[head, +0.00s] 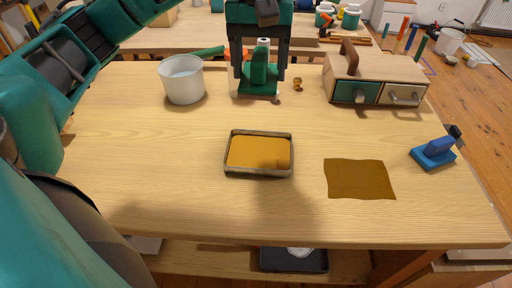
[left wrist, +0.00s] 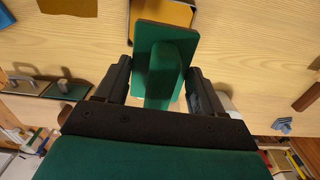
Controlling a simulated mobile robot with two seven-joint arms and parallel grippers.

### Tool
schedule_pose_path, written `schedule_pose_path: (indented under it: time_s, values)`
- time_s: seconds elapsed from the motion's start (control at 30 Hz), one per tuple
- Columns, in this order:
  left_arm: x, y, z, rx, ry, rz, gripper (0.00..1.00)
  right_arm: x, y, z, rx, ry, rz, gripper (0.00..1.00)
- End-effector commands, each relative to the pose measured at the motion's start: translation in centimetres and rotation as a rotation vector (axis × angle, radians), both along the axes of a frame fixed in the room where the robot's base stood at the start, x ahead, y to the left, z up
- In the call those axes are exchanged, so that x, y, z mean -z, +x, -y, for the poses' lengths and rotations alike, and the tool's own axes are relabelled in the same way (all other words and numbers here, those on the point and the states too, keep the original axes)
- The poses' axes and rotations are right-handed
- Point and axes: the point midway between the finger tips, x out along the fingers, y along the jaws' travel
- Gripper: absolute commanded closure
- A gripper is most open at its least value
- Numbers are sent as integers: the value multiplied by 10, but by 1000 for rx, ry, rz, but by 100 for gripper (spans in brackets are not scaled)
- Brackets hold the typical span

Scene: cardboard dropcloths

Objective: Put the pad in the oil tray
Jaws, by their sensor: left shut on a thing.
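The pad is a flat green block with a green handle (head: 258,77). My left gripper (head: 259,70) is shut on the handle, with a dark finger on each side. In the left wrist view, the pad's plate (left wrist: 148,38) shows beyond the fingers, overlapping part of the tray in the picture. The oil tray (head: 226,168) is a shallow dark-rimmed tray with amber oil inside, in the middle of the bench. In the head view the pad appears behind the tray; its height above the bench is hard to tell. My right gripper is not in view.
A white pot with a green handle (head: 183,82) stands left of the pad. A wooden drawer box (head: 375,74) stands at the back right. A brown square (head: 359,179) lies right of the tray, and a blue tool (head: 433,154) farther right. The bench's front left is clear.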

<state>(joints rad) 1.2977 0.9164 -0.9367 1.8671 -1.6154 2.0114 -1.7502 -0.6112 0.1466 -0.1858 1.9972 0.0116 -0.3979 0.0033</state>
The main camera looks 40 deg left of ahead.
Motion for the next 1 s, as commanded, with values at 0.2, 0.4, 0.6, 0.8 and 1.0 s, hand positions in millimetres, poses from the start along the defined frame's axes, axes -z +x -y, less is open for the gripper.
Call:
schedule_pose_path:
  time_s: [0.2, 0.4, 0.6, 0.8, 1.0]
  values:
    - [61, -1, 0, 1, 0, -8, 71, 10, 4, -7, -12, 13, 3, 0]
    - [111, -1, 0, 1, 2, -6, 71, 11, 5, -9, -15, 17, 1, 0]
    - [142, 0, 0, -1, 1, -2, 71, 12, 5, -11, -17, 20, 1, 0]
    - [156, 0, 1, 0, 1, -3, 71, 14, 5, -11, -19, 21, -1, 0]
    - [186, 0, 1, 0, 0, -4, 71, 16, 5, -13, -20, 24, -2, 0]
